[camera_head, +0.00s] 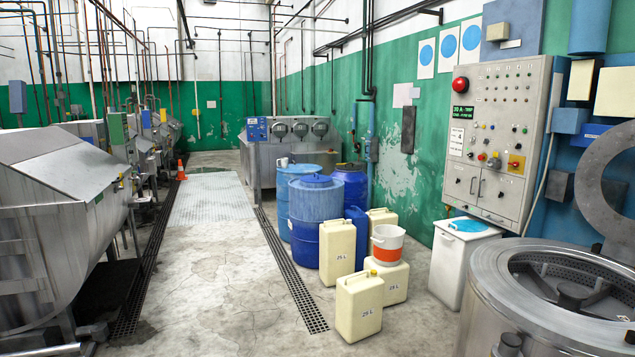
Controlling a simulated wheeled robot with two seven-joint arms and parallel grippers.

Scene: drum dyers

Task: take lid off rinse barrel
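Several blue barrels stand together mid-floor. The front blue barrel (317,229) is upright, and a blue lid (316,181) with a raised middle sits on its top. A lighter blue barrel (283,207) stands behind it to the left; a small white jug is at its top. A darker blue barrel (352,188) stands behind to the right, with a small dark item at its top. No label shows which one is the rinse barrel. Neither of my grippers is in view.
Cream canisters (359,307), a blue canister (356,237) and an orange-banded white bucket (387,243) crowd the barrels' front right. A white bin (463,266) and round steel drum machine (490,290) stand farther right. Open concrete floor (225,290) lies left of the barrels, crossed by drain grates.

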